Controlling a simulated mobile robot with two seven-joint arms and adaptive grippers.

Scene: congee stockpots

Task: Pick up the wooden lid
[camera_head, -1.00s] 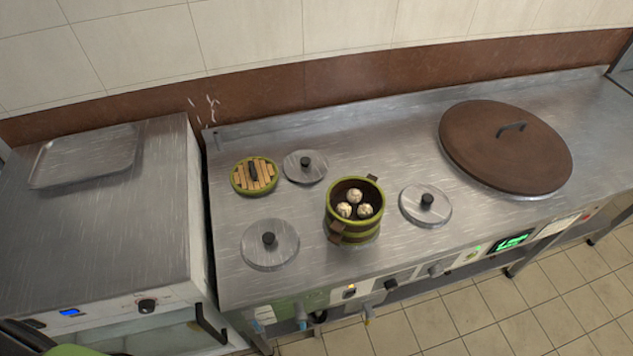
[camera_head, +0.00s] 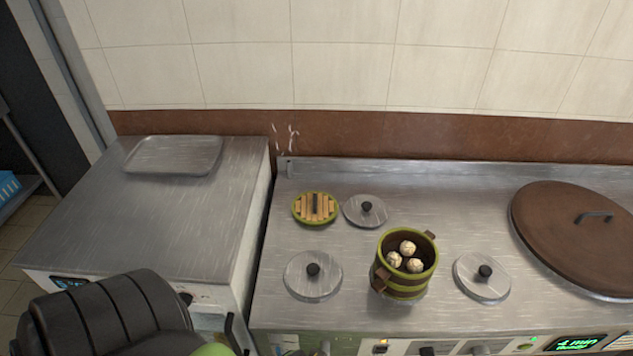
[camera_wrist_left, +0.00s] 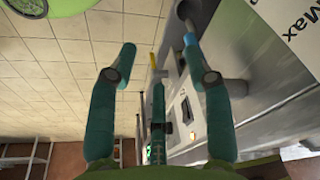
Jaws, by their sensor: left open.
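The wooden lid (camera_head: 316,208) is small and round, with light slats, a green rim and a dark bar handle. It lies flat on the steel counter in the head view, at the back left of the bamboo steamer (camera_head: 405,266), which is open and holds three buns. In the head view, a black arm part of mine is at lower left. My right gripper is out of view.
Metal lids with black knobs lie around the steamer: one (camera_head: 365,211) close right of the wooden lid, one (camera_head: 313,276) in front, one (camera_head: 482,277) at right. A big brown lid (camera_head: 580,236) covers the right. A tray (camera_head: 174,155) lies on the left unit.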

